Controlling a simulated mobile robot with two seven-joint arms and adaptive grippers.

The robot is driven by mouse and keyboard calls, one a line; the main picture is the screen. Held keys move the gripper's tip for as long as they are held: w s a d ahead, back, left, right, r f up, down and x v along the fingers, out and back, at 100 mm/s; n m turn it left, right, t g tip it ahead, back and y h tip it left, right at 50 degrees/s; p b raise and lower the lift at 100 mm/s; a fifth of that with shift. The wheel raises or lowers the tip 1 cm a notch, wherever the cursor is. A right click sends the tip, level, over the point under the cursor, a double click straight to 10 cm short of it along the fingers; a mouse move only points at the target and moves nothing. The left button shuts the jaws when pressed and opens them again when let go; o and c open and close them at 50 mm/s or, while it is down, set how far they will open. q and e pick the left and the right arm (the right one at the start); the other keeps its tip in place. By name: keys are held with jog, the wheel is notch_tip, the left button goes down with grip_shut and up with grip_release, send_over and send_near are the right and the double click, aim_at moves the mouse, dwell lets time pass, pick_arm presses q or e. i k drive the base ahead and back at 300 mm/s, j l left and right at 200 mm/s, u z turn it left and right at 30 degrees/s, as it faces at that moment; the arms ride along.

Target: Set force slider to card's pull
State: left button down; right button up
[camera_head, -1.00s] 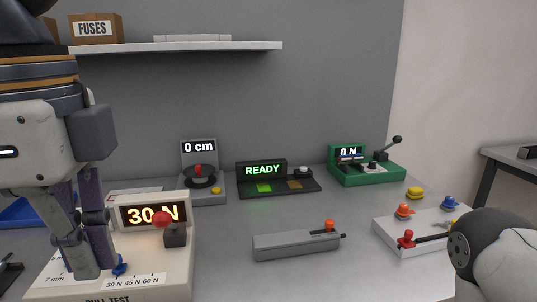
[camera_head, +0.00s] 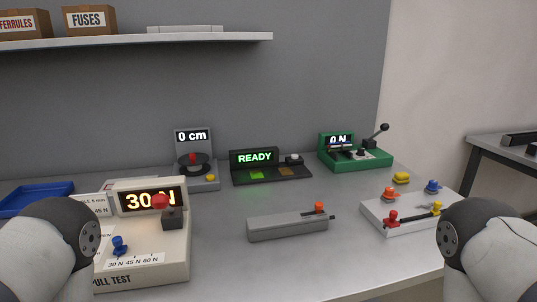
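The cream pull test box (camera_head: 145,278) stands at the front left. Its display (camera_head: 151,200) reads 30 N. The blue slider knob (camera_head: 119,244) stands at the left end of the scale label (camera_head: 136,262), above the 30 N mark; 45 N and 60 N lie to its right. A white card (camera_head: 98,206) is partly hidden behind the box and my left arm; its visible text seems to read 5 mm and 45 N. Only rounded arm links show at the lower left and lower right. Neither gripper is in view.
A red-knobbed lever (camera_head: 161,202) rises from the box's right side. A grey bar tool (camera_head: 288,225) lies at centre. A white block (camera_head: 410,213) with coloured knobs stands right. The READY panel (camera_head: 256,173), 0 cm gauge (camera_head: 196,172) and green press (camera_head: 357,158) line the back.

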aim_at(117, 243)
jog(key=i+j+u, duration=0.1)
jog(key=u, duration=0.85)
